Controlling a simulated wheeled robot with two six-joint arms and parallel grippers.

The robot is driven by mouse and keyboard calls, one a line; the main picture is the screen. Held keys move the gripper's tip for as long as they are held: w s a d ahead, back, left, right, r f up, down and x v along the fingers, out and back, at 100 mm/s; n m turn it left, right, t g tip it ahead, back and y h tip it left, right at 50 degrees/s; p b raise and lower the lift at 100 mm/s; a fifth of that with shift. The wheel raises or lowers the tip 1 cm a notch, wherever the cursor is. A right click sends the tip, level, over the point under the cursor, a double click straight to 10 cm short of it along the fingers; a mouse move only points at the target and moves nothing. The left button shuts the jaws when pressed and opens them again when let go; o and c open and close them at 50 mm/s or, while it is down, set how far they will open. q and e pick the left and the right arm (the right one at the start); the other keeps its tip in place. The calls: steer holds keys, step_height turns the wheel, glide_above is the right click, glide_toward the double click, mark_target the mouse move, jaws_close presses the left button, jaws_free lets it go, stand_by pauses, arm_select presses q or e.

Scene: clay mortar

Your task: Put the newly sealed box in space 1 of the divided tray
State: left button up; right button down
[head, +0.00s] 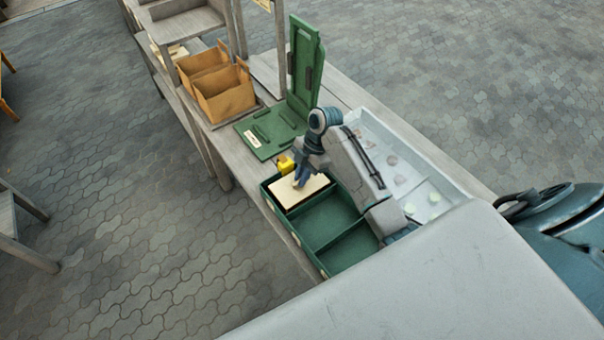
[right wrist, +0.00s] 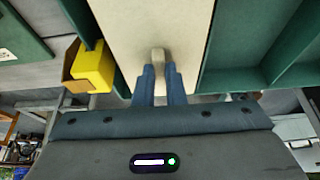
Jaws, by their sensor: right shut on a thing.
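The box (head: 292,194) has a flat cream lid and is at the far-end compartment of the green divided tray (head: 307,254). I cannot tell whether it rests on the compartment floor or is still held just above it. My right gripper (head: 301,179) points down over the box. In the right wrist view, its blue fingers (right wrist: 160,85) are shut on a small pale knob (right wrist: 159,58) on the cream lid (right wrist: 140,25). Green tray walls (right wrist: 232,80) show beside the box. The middle and near compartments look empty. My left gripper is out of view.
A yellow block (head: 285,164) stands close beyond the tray; it also shows in the right wrist view (right wrist: 93,66). A green board with an upright panel (head: 304,70) stands behind. Open brown boxes (head: 225,95) are at the back left. A pale tray (head: 425,190) lies to the right.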

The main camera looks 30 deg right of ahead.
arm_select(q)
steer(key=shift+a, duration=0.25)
arm_select(e)
steer(key=shift+f, duration=0.1)
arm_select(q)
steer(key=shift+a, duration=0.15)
arm_select(e)
steer(key=c, duration=1.5)
jaws_free()
steer(key=b+v, duration=0.2)
steer(key=v, duration=0.4)
steer(key=shift+w+d+r, duration=0.1)
steer(key=shift+d+r, duration=0.1)
arm_select(q)
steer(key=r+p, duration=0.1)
steer(key=p, duration=0.1)
steer(key=shift+p, duration=0.4)
arm_select(e)
steer(key=v, duration=0.5)
steer(key=shift+r, duration=0.4)
